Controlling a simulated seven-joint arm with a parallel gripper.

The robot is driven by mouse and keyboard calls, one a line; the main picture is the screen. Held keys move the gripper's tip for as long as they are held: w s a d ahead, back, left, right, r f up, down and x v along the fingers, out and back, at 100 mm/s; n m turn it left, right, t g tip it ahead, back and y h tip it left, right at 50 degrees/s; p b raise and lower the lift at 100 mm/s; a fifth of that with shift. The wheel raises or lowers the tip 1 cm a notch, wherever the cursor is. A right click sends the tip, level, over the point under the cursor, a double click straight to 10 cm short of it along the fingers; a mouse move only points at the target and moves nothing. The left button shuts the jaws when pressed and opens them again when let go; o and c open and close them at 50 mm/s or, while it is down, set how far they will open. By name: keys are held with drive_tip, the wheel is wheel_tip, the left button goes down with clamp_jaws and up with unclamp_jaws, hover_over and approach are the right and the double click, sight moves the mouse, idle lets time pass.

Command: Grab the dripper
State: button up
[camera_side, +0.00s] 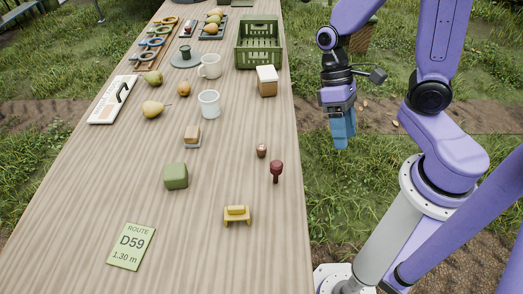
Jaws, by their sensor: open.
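No thing in view is clearly a dripper at this size. A small dark green cup-like piece (185,50) stands on a grey round plate (185,61) near the far left of the table. A small brown cup-like piece (261,151) stands near the right edge, with a dark red knob-shaped piece (277,168) just in front of it. I cannot tell whether any of these is the dripper. My gripper (342,145) points down with blue fingers, off the table's right side, apart from everything. It is open and nothing shows in it.
The front right of the table is clear.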

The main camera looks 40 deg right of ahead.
wheel_tip(320, 180, down, 2)
drive_tip(key=w+m+y, duration=0.2)
drive_tip(key=m+y, duration=0.1)
drive_tip(key=m, duration=0.2)
drive_tip(key=m+t+y, duration=0.2)
drive_tip(key=m+t, duration=1.5)
drive_tip(key=m, duration=1.2)
approach(261, 147)
drive_tip(key=shift+w+a+f, duration=1.1)
drive_tip(key=shift+w+f, duration=0.1)
drive_tip(key=shift+f, duration=0.05)
drive_tip(key=shift+w+d+r+x, duration=0.1)
drive_tip(key=shift+w+d+x, duration=0.05)
drive_tip(key=shift+x, duration=1.4)
drive_tip(key=shift+w+d+r+x, duration=0.1)
drive_tip(key=shift+x, duration=1.5)
drive_tip(key=shift+c, duration=0.3)
